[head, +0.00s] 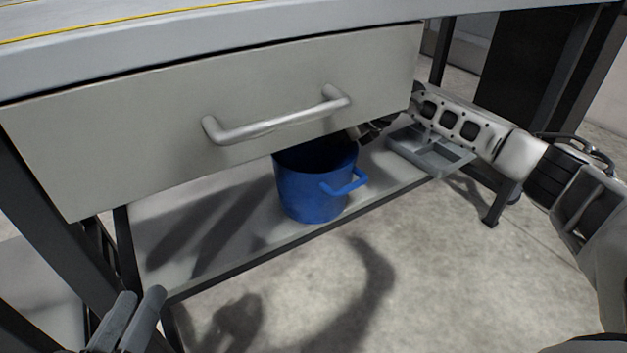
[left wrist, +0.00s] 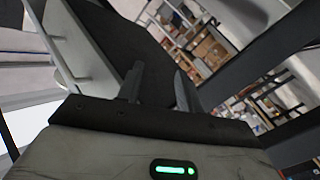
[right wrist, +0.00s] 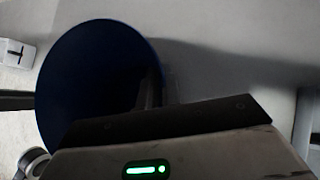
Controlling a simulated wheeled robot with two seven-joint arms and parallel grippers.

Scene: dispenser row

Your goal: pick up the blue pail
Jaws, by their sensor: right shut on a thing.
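The blue pail (head: 312,193) stands upright on the lower shelf under the drawer, its side handle facing front right. Part of its top is hidden by the drawer. In the right wrist view the pail (right wrist: 90,85) shows its dark open mouth. My right gripper (head: 362,133) reaches in from the right under the drawer and is shut on the pail's rim; in the right wrist view its fingers (right wrist: 158,88) straddle the rim. My left gripper (head: 128,318) is at the lower left, apart from the pail. Its fingers (left wrist: 160,85) are parted and empty in the left wrist view.
The grey drawer (head: 150,135) with a bar handle (head: 275,125) hangs just above the pail. A grey tray (head: 430,150) lies on the shelf (head: 185,235) to the right, under my right arm. Table legs stand at both sides. The floor in front is clear.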

